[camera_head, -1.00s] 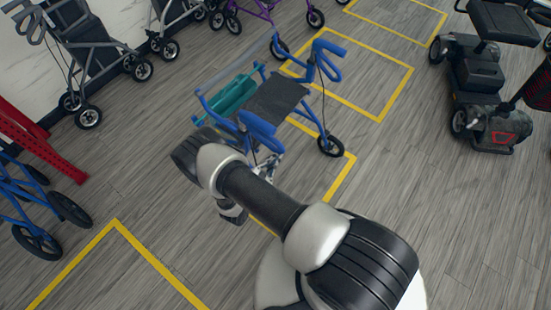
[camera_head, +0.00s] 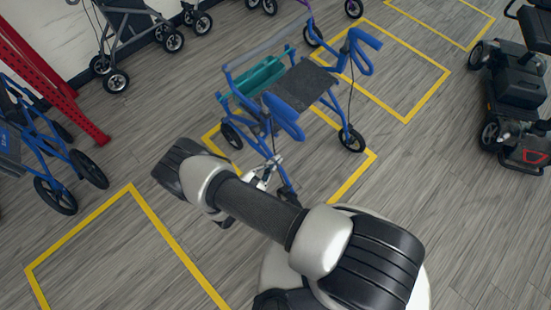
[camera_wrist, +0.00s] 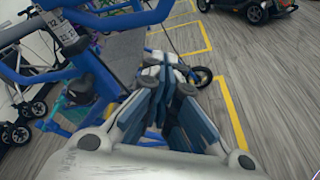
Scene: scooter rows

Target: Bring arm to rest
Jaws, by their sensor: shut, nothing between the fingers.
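My arm reaches from the lower right of the head view toward the blue rollator. My gripper (camera_head: 264,172) shows small just past the wrist, partly hidden by my arm. In the wrist view my gripper (camera_wrist: 168,68) has its fingers together and empty. The blue rollator (camera_head: 303,86), with a dark seat and a teal bag, stands upright inside a yellow floor outline. In the wrist view its blue frame (camera_wrist: 100,75) is close at the left of my gripper; I cannot tell whether they touch.
An empty yellow outline (camera_head: 165,226) lies at the lower left. Another blue walker (camera_head: 62,160) and a red rack (camera_head: 75,105) stand at the left. A grey walker (camera_head: 130,25) is at the back by the wall. A dark scooter (camera_head: 515,85) stands at the right. The right foreground floor is clear.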

